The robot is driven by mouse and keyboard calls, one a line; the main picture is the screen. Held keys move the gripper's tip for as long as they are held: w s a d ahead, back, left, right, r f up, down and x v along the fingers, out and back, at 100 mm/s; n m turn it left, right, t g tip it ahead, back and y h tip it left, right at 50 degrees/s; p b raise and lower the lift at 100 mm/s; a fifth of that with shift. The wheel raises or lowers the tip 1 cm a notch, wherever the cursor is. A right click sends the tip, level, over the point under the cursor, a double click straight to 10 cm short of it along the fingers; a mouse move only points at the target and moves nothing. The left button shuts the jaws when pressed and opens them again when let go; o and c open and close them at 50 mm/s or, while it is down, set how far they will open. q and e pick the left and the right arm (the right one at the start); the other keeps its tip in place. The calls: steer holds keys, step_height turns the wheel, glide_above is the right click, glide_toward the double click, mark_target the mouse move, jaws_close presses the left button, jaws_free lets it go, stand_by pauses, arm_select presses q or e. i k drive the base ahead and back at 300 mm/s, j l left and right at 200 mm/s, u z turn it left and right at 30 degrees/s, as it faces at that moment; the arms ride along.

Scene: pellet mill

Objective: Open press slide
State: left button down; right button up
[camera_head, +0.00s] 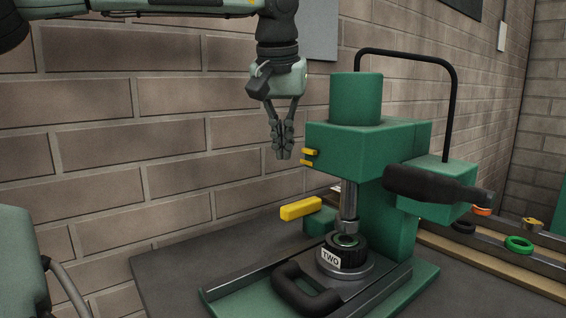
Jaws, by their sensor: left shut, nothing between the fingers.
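The green press (355,135) stands on a dark bench at the right of the head view. At its foot is the slide, a flat tray with a black loop handle (305,292) at its front. A black die (347,252) with a white label reading "TWO" sits on a round metal base on the slide, below the press's metal ram (349,205). My left gripper (283,156) is shut and empty, pointing down in the air left of the press head, apart from the slide handle. My right gripper is not in view.
A yellow lever (300,208) sticks out left of the press. A black lever (430,184) and a tall black bent rod (455,80) are on its right. Rails with coloured rings (519,244) lie at far right. The bench (180,265) is clear at left.

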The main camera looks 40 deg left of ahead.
mark_target(337, 287)
steer(key=k, duration=1.5)
